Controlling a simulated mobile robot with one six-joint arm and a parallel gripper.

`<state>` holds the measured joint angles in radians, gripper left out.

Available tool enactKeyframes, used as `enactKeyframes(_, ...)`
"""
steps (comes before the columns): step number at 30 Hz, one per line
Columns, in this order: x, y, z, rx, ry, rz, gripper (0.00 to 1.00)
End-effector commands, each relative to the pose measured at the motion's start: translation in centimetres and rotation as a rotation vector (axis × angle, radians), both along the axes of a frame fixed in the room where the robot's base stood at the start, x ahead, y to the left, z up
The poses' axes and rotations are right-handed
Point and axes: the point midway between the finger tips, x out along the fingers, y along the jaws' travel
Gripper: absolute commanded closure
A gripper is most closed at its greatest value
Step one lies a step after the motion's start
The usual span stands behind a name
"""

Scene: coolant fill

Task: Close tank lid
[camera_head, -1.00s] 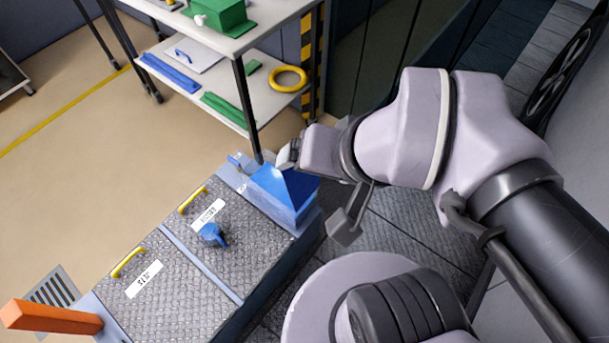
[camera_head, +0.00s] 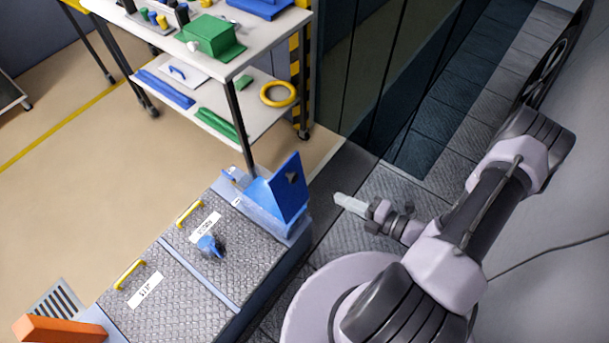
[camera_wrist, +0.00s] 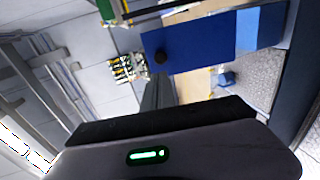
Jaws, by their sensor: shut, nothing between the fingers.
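The blue tank lid (camera_head: 292,192) stands raised, tilted near upright, at the right side of the blue tank (camera_head: 262,198) at the far end of the bench. A dark round spot shows on the lid's face. My gripper (camera_head: 340,199) is to the right of the lid and apart from it, shut and empty, its pale fingers pointing toward the lid. In the wrist view, the lid is a flat blue panel (camera_wrist: 190,48) beyond my grey fingers (camera_wrist: 157,92). The inside of the tank is largely hidden by the lid.
The patterned metal covers (camera_head: 170,290) carry yellow handles and a blue valve-like part (camera_head: 209,245). A shelf cart (camera_head: 225,75) with several parts stands behind the tank. An orange bar (camera_head: 60,329) is at the lower left. Floor space is free right of the tank.

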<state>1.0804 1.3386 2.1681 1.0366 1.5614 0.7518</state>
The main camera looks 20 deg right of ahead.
Motion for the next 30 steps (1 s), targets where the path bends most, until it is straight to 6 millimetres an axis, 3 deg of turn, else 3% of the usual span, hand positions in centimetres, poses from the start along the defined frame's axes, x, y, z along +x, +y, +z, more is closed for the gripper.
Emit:
enactKeyframes(18,9.2,7.4,-2.9,-0.006,-0.004,0.013,1.0)
enactKeyframes(30,10.3,8.2,-2.8,-0.006,-0.003,0.009,1.0)
